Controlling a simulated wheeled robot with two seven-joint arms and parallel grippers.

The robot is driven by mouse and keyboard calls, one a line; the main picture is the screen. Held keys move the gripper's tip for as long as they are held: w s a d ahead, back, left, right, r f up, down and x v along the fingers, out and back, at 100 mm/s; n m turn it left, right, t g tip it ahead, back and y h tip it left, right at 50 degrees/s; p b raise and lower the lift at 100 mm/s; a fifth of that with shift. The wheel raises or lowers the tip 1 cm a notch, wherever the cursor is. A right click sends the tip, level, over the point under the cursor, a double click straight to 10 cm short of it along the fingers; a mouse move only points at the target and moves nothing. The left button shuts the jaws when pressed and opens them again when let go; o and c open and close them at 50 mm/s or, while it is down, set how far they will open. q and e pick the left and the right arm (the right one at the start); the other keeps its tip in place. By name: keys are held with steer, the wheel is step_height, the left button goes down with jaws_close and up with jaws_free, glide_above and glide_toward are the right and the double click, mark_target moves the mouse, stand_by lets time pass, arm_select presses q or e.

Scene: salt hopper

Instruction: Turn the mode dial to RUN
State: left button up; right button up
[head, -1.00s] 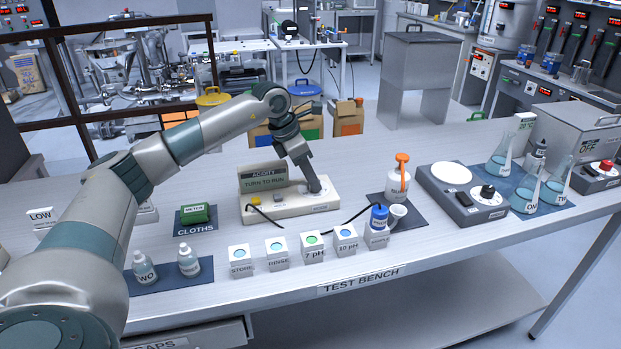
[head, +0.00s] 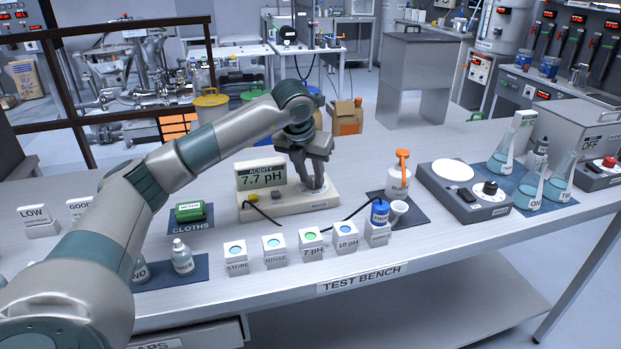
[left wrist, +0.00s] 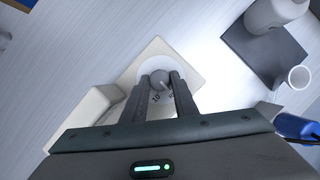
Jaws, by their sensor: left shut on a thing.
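The pH meter (head: 290,203) is a cream console on the bench, and its screen (head: 261,175) reads "ACIDITY 7.7 pH". The mode dial is a round grey knob at the meter's right end; it shows in the left wrist view (left wrist: 159,78) on a pale disc with partly hidden lettering. My left gripper (head: 314,188) comes down over the dial from above. In the left wrist view its two fingers (left wrist: 160,88) are shut on the knob, one on each side. The dial's setting cannot be read in the head view. My right gripper is not in view.
Several labelled cups (head: 275,249) stand in front of the meter. A blue-capped probe (head: 380,213) with a black cable and a wash bottle (head: 399,180) stand to its right. A stirrer plate (head: 463,190) is further right. Green cloths (head: 190,211) lie to the left.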

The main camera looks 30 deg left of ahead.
arm_select(q)
steer(key=shift+r+n, duration=0.1)
steer(key=shift+n, duration=0.4)
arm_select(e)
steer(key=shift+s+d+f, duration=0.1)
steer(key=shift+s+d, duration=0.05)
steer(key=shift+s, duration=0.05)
arm_select(q)
steer(key=o, duration=1.1)
steer(key=shift+c, duration=0.2)
steer(key=shift+s+d+r, duration=0.1)
steer(key=shift+s+r, duration=0.1)
steer(key=shift+r, duration=0.4)
steer(key=b+v, duration=0.1)
steer(key=v, duration=1.5)
steer(key=shift+d, duration=0.3)
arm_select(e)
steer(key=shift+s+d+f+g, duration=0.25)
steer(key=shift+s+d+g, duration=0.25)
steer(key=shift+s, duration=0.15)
